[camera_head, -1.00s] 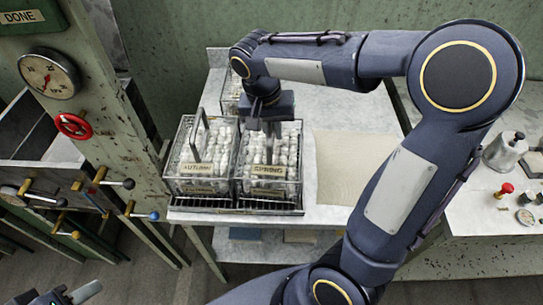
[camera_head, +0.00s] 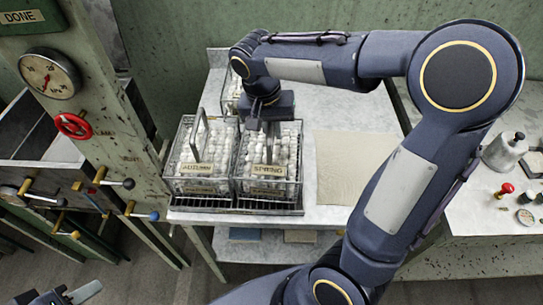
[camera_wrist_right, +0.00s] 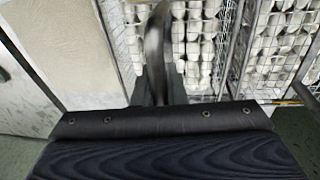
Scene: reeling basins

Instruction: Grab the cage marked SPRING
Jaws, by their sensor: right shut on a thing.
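The cage marked SPRING (camera_head: 268,185) is a wire cage full of white cocoons. It stands on a dark rack at the front of the pale table, right beside the cage marked AUTUMN (camera_head: 200,182). My right gripper (camera_head: 268,128) points down over the SPRING cage and is shut on its upright handle. In the right wrist view the grey handle (camera_wrist_right: 157,45) rises between the fingers (camera_wrist_right: 160,88), with cocoons behind it. My left gripper (camera_head: 72,294) is partly in view at the bottom left corner, far from the cages; its jaw gap is unclear.
A third wire cage (camera_head: 230,100) stands behind, partly hidden by my arm. A beige cloth (camera_head: 345,165) lies right of the cages. A green post with a gauge (camera_head: 48,75) and a red valve wheel (camera_head: 72,126) stands close on the left. A metal pot (camera_head: 505,151) is far right.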

